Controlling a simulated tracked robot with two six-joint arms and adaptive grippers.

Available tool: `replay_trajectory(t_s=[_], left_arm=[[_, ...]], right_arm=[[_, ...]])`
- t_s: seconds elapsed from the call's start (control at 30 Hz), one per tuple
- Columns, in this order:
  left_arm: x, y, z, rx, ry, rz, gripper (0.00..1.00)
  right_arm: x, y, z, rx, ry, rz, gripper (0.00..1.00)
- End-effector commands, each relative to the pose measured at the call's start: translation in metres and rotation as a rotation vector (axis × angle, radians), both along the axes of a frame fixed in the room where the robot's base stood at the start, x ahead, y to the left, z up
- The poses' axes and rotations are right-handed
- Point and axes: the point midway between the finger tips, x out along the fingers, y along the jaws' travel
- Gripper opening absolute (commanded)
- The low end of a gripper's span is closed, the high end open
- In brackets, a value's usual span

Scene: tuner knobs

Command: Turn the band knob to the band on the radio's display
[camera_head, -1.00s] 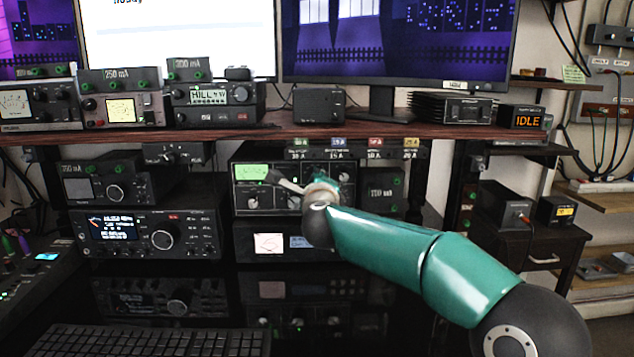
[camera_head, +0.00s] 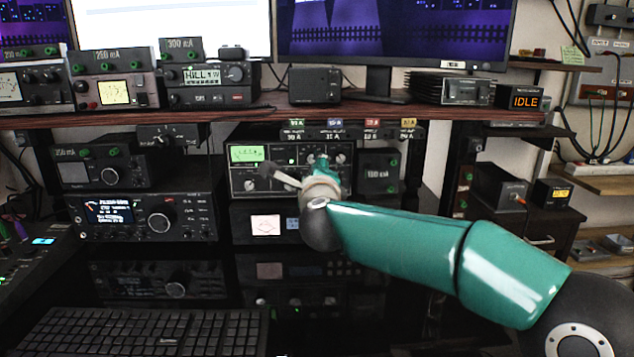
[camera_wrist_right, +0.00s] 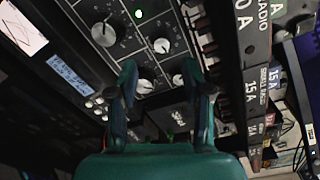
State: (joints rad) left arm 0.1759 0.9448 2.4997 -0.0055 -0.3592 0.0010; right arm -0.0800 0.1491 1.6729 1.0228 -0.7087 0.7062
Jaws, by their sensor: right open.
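The tuner (camera_head: 236,185) is a black box with a green-lit meter (camera_head: 247,153) and several pale knobs, on the rack under the shelf. The radio (camera_head: 185,227) stands to its left, with a lit display (camera_head: 108,212) whose text is too small to read. My right gripper (camera_wrist_right: 163,88) is open and empty in front of the tuner. In the wrist view, a pale knob (camera_wrist_right: 145,84) shows between its fingers, apart from them. Other knobs (camera_wrist_right: 103,32) show beyond. In the head view my wrist hides part of the tuner's face. My left gripper is not in view.
A box with a screen (camera_head: 265,226) sits under the tuner, and a small box (camera_head: 377,178) stands to its right. The shelf edge (camera_head: 330,112) with small labelled tags runs above. A keyboard (camera_head: 140,332) lies at the front left.

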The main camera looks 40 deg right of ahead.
Motion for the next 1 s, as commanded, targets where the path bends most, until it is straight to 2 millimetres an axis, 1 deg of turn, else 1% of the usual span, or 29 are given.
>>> replay_trajectory(t_s=[0.03, 0.2, 0.4, 1.0], left_arm=[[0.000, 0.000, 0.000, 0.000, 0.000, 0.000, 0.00], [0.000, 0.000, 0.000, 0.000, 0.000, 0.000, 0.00], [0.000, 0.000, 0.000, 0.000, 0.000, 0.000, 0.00], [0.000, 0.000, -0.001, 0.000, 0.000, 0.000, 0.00]], right_arm=[[-0.011, 0.007, 0.001, 0.000, -0.002, 0.003, 0.49], [-0.038, 0.022, 0.001, 0.000, 0.000, 0.002, 0.49], [-0.054, 0.031, 0.001, 0.002, 0.001, -0.001, 0.49], [-0.056, 0.032, 0.001, 0.001, 0.002, -0.001, 0.49]])
